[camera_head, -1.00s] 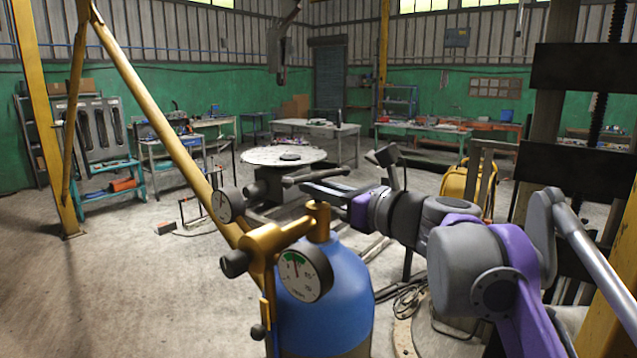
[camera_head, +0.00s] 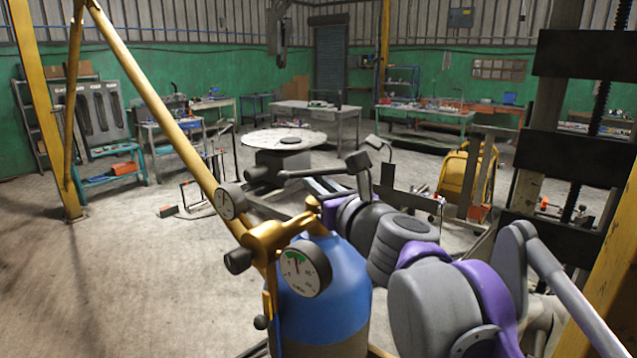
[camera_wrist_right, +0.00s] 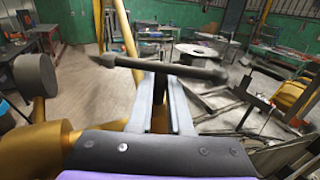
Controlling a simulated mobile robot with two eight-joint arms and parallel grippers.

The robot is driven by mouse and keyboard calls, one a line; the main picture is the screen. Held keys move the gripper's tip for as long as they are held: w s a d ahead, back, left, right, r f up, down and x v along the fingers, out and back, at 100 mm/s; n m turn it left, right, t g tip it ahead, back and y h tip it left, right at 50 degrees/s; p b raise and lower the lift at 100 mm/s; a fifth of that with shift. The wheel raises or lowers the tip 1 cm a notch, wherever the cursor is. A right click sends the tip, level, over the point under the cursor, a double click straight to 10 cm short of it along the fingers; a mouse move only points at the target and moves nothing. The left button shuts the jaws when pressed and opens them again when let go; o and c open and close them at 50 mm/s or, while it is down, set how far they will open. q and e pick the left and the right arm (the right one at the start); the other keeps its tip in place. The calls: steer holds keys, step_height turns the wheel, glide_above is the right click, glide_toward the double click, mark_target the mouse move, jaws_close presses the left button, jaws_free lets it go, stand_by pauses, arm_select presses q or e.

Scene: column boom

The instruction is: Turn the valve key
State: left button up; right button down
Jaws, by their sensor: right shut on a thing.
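The valve key is a dark T-shaped tool. Its long crossbar (camera_head: 312,172) lies roughly level just above and behind the brass valve (camera_head: 284,238) in the head view. In the right wrist view the crossbar (camera_wrist_right: 160,68) spans the picture beyond my fingertips. My right gripper (camera_wrist_right: 160,97) is shut on the key, with a dark stem between its two grey fingers. The valve tops a blue gas cylinder (camera_head: 330,285) and carries two round gauges. Whether the key's lower end sits in the valve is hidden. My left gripper is not in view.
A slanted yellow pole (camera_head: 160,120) passes close at the left of the cylinder. A round table (camera_head: 284,139) stands behind, and a yellow cart (camera_head: 466,172) stands at the right. The concrete floor at the left is mostly clear.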

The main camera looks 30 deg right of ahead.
steer(key=c, duration=0.8)
jaws_free()
steer(key=shift+c, duration=0.2)
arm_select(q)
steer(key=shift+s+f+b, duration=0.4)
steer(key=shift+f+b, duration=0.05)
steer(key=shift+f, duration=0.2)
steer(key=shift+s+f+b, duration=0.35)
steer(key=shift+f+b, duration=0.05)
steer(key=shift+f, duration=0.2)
arm_select(e)
steer(key=s, duration=1)
steer(key=shift+s+a, duration=0.4)
